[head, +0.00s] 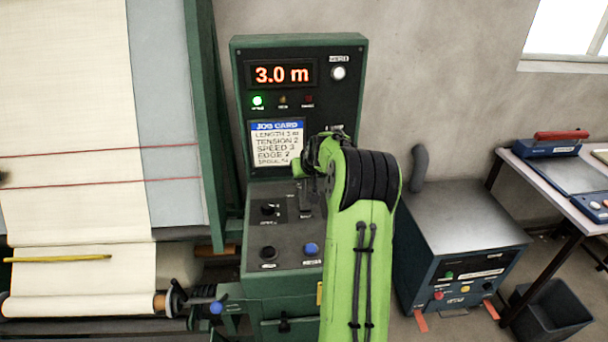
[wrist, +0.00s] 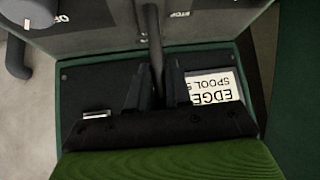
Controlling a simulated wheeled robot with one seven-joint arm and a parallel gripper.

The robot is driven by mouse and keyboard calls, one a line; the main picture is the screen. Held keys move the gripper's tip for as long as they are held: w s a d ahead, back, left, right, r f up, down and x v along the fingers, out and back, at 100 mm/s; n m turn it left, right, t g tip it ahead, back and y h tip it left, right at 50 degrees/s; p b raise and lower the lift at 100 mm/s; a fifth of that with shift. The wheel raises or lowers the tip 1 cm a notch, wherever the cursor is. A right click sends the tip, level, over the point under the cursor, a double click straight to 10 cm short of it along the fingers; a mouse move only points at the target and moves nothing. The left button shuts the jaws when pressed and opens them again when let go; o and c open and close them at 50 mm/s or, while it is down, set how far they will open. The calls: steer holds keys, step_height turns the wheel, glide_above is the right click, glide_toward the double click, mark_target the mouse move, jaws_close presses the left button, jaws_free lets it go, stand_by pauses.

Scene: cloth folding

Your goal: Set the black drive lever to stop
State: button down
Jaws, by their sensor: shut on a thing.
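In the wrist view the black drive lever (wrist: 154,28) runs as a dark bar from the panel in to between the two dark fingers of my gripper (wrist: 157,72), which is shut on it. A small "STOP" label (wrist: 180,14) shows upside down on the panel beside the lever. In the head view my gripper (head: 307,170) is at the green console (head: 298,45), over the sloped control panel. My green arm hides much of the panel's right side, and the lever's setting cannot be clearly told there.
The display (head: 281,74) reads 3.0 m and a green lamp (head: 257,101) is lit. A job card (head: 277,140) sits beside my gripper. A dark knob (head: 269,253) and a blue button (head: 311,249) are below. A cabinet (head: 462,205) stands right; cloth (head: 75,110) hangs left.

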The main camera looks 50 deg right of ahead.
steer(key=shift+w+r, duration=0.3)
steer(key=shift+r, duration=0.25)
steer(key=c, duration=1.4)
jaws_free()
steer(key=o, duration=0.5)
steer(key=shift+s+a, duration=0.2)
steer(key=shift+o, duration=0.2)
steer(key=shift+f, duration=0.15)
steer(key=shift+d+f, duration=0.1)
steer(key=v, duration=1.5)
steer(key=shift+s+r, duration=0.2)
steer(key=shift+r, duration=0.15)
steer(key=shift+o, duration=0.3)
